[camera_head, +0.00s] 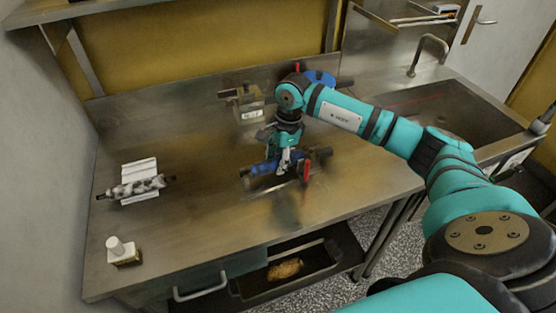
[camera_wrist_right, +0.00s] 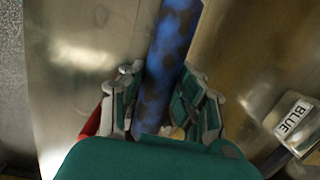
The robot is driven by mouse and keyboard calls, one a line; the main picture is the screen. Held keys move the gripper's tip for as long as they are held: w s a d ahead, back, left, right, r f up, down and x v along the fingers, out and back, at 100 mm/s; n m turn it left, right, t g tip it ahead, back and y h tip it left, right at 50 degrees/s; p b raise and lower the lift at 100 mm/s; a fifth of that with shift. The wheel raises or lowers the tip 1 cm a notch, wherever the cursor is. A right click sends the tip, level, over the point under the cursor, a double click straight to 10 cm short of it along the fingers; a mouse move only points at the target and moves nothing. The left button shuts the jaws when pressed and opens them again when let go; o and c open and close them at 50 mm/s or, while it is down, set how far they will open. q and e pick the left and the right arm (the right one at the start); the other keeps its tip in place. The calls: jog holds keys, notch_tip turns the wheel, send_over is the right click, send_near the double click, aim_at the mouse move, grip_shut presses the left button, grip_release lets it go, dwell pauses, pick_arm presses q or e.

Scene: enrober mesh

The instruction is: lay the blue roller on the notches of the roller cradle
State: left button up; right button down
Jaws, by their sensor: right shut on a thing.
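The blue roller (camera_head: 264,167), mottled with brown patches, is held across my right gripper (camera_head: 286,163) low over the steel counter. In the right wrist view the roller (camera_wrist_right: 172,55) runs lengthwise between the two fingers of the gripper (camera_wrist_right: 160,105), which is shut on it. Whether the roller touches anything beneath it I cannot tell. A tan block with a white label (camera_head: 251,113) stands behind the gripper; in the wrist view the label (camera_wrist_right: 297,120) reads BLUE. I cannot clearly make out the cradle's notches. My left gripper is not in view.
A black-and-white roller (camera_head: 137,187) lies over a white piece at the left. A small white-topped block (camera_head: 120,250) stands at the front left. The sink (camera_head: 430,105) is at the right. The front middle counter is clear.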

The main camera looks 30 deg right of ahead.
jog(key=shift+f, duration=0.15)
jog(key=c, duration=0.9)
grip_release()
jog(key=shift+o, duration=0.2)
jog(key=shift+r+p, duration=1.85)
jog(key=shift+r, duration=1.7)
jog(key=shift+f, duration=0.1)
